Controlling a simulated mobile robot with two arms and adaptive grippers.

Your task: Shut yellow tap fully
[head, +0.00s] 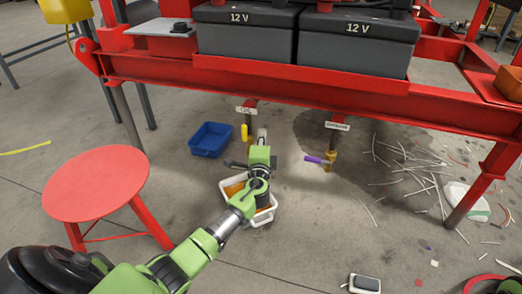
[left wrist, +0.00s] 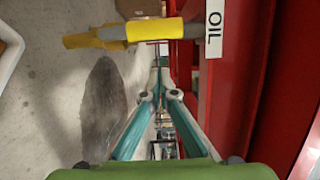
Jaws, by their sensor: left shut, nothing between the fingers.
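The yellow tap handle (head: 244,132) hangs under the red frame below the OIL label (head: 246,110). In the left wrist view the yellow handle (left wrist: 150,30) lies along the line of the grey pipe, with the brass-coloured tap body (left wrist: 88,40) at its lower end. My left gripper (head: 262,134) is shut and empty, just right of the yellow handle in the head view. In the left wrist view its fingertips (left wrist: 160,62) meet close to the handle, with no clear contact. My right gripper is not in view.
A second tap with a purple handle (head: 316,160) hangs to the right. A white tray (head: 264,217) with orange contents sits under my left gripper, a blue bin (head: 210,139) to its left. A red stool (head: 96,184) stands left. The red frame (head: 290,80) crosses overhead.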

